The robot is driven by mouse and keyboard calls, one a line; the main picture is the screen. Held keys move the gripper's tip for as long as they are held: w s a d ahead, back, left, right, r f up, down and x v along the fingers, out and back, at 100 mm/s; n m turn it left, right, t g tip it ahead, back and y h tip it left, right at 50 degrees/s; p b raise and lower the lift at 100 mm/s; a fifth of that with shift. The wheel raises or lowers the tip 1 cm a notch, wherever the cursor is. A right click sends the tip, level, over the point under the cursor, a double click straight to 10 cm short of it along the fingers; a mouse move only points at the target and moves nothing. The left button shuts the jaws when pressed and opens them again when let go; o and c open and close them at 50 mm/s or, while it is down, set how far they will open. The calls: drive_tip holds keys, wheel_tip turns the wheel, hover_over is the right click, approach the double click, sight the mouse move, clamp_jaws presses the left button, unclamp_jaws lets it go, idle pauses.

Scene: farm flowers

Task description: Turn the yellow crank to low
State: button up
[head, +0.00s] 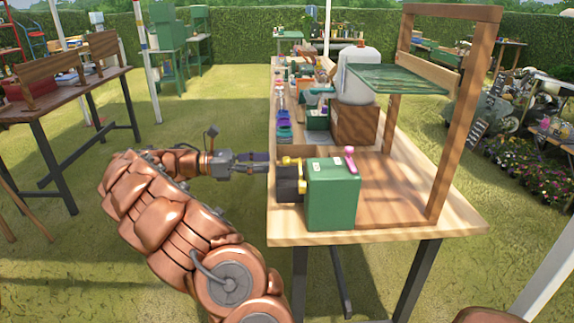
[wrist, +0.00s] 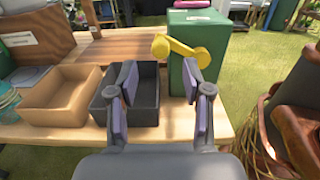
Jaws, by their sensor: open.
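The yellow crank (head: 291,161) sticks out from the left side of the green box (head: 335,197) on the wooden table. In the wrist view the yellow crank (wrist: 182,50) has its round hub against the green box (wrist: 207,80) and its arm reaching left, slightly upward. My gripper (head: 266,162) comes in from the left at about the crank's height. In the wrist view my gripper (wrist: 160,78) is open and empty, with the crank ahead of and above the gap between its fingers. The fingers look apart from the crank. The labels on the box are too small to read.
A pink crank (head: 350,159) sits on the same box. A black tray (wrist: 143,114) lies below the yellow crank, beside a tan tray (wrist: 62,98). A wooden frame (head: 447,125) rises at the right.

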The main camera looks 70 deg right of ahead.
sight(287, 162)
drive_tip(key=shift+b+x, duration=0.4)
drive_tip(key=shift+x, duration=3.15)
drive_tip(key=shift+c, duration=0.2)
clamp_jaws()
